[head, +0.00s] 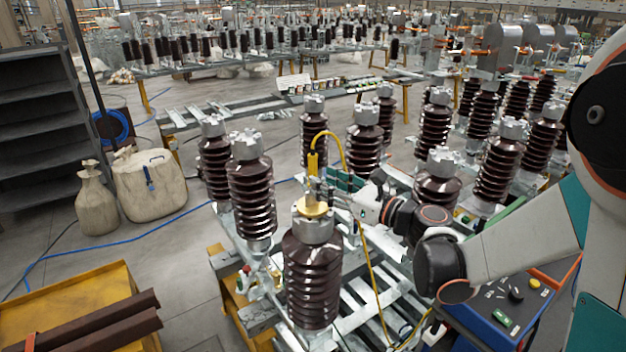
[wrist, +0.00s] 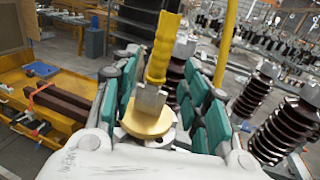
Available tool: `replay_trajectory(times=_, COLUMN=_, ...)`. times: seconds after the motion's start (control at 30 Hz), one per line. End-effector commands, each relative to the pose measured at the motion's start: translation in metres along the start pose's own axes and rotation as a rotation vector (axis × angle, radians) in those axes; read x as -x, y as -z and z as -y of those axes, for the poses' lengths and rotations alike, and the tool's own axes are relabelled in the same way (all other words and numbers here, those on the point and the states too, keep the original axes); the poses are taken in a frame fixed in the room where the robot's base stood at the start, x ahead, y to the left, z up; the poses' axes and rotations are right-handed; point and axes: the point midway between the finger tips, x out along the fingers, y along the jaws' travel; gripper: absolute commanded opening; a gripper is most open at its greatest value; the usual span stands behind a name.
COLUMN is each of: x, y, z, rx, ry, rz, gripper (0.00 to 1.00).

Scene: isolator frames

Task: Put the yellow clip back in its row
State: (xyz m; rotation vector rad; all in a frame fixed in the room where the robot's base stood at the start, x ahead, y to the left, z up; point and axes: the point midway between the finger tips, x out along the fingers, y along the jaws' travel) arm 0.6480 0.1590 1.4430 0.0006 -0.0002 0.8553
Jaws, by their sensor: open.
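The yellow clip (head: 313,163) has an upright yellow handle, a grey metal piece and a round yellow base. It stands on the metal cap of the front brown ribbed insulator (head: 312,280). A yellow cable (head: 340,145) arcs from its top and hangs down to the right. My gripper (head: 338,182) is at the clip's right side at about handle height. In the wrist view the clip (wrist: 160,55) stands between the two green-padded fingers of my gripper (wrist: 160,75). The fingers are open, with gaps on both sides of the handle.
More brown insulators (head: 251,190) stand in rows on the metal frame around the clip, close to my arm. A yellow cart (head: 85,300) with brown bars is at lower left. Sacks (head: 150,183) and a grey shelf (head: 38,120) stand left.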

Motion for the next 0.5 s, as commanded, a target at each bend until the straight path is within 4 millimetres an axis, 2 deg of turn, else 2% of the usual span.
replay_trajectory(times=0.3, x=-0.043, y=0.002, z=-0.002, rx=0.000, ry=-0.002, rz=0.000, gripper=0.42)
replay_trajectory(times=0.5, x=-0.046, y=0.003, z=-0.001, rx=0.000, ry=0.000, rz=0.000, gripper=0.42)
